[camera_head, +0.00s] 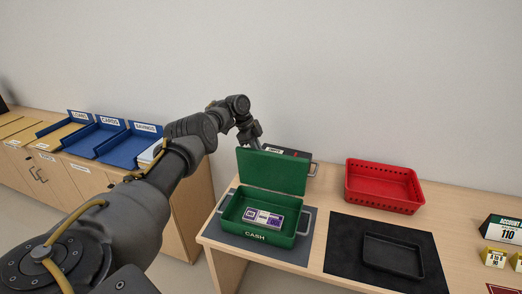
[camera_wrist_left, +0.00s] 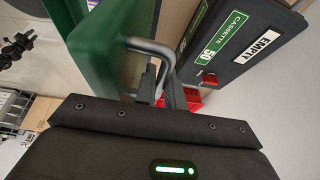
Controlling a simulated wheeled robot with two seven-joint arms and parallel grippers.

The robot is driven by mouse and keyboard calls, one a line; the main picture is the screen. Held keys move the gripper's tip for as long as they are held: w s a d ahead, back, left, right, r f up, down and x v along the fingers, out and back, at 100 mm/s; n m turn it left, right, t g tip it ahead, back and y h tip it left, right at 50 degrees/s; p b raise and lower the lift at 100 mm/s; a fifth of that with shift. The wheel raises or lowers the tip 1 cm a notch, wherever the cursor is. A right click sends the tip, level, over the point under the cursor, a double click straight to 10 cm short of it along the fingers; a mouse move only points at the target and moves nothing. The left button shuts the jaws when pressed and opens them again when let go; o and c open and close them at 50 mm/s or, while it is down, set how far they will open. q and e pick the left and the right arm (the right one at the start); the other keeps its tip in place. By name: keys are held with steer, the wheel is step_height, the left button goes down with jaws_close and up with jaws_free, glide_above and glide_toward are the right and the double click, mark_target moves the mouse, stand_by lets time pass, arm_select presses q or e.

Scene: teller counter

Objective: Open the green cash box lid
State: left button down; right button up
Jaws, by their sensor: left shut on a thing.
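The green cash box (camera_head: 270,235) stands on a grey mat, its front marked CASH. Its lid (camera_head: 272,170) is raised, standing roughly upright at the back of the box. Bundled notes (camera_head: 263,218) lie inside. My left gripper (camera_head: 251,138) reaches down behind the lid's upper edge, and its fingertips are hidden there. In the left wrist view, my left gripper (camera_wrist_left: 165,92) is shut on the bent metal handle (camera_wrist_left: 152,48) beside the green lid (camera_wrist_left: 98,48). My right gripper is not in view.
A black cassette (camera_wrist_left: 275,38) marked EMPTY stands close behind the lid. A red basket (camera_head: 383,185) and a black tray (camera_head: 393,255) on a dark mat are to the right. Blue trays (camera_head: 130,147) sit on the left cabinet. The counter's front edge is close to the box.

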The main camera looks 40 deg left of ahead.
arm_select(q)
steer(key=shift+s+a+f, duration=0.1)
steer(key=shift+s+f, duration=0.05)
steer(key=shift+f, duration=0.05)
steer(key=c, duration=1.8)
jaws_free()
steer(key=b+v, duration=0.2)
steer(key=v, duration=0.7)
steer(key=shift+a+r, duration=0.1)
steer(key=shift+a, duration=0.05)
steer(key=shift+v, duration=0.8)
